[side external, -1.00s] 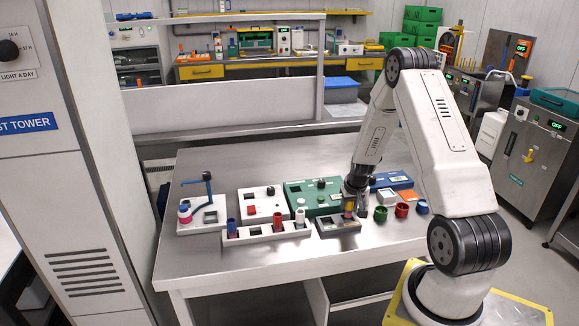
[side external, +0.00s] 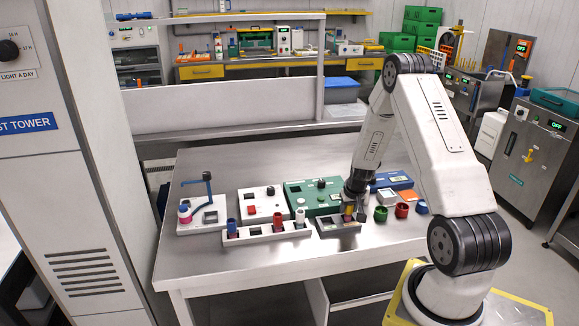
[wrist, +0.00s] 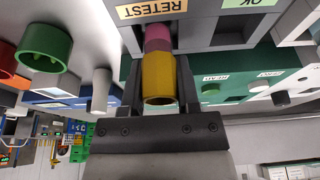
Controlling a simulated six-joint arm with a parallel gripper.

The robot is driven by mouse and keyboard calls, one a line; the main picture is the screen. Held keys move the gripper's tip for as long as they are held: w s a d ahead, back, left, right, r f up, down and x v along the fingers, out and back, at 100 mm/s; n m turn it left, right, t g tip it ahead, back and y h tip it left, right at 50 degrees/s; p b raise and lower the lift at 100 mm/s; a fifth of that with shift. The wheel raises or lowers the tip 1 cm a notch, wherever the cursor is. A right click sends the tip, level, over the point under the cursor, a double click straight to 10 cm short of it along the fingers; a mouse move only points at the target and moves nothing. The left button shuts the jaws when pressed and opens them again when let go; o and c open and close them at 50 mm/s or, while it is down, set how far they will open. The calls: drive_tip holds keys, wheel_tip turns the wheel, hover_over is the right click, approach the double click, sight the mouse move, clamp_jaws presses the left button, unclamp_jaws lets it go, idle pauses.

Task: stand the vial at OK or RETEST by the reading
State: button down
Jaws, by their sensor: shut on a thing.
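The vial (wrist: 158,80), yellow with a pink part at one end, is between the fingers of my gripper (wrist: 155,92) in the wrist view. My gripper is shut on it. In the side view the vial (side external: 347,213) is upright under my gripper (side external: 353,200), at the dark grey tray (side external: 340,230). In the wrist view the tray (wrist: 205,33) bears a RETEST label (wrist: 152,8) and an OK label (wrist: 248,3). The pink end is beside the RETEST label. I cannot tell whether its bottom touches the tray floor.
A white rack (side external: 268,236) with blue, red and white vials stands left of the tray. A green device (side external: 299,188) is behind. Green (side external: 380,214) and red (side external: 402,210) cups stand to the right. The table's front is clear.

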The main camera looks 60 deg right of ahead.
drive_tip(key=shift+f, duration=0.25)
idle(0.3)
drive_tip(key=shift+c, duration=1.3)
unclamp_jaws()
drive_tip(key=shift+r, duration=0.15)
drive_tip(key=shift+r, duration=3.6)
drive_tip(key=shift+r, duration=0.15)
wheel_tip(320, 180, up, 10)
drive_tip(key=shift+r, duration=0.25)
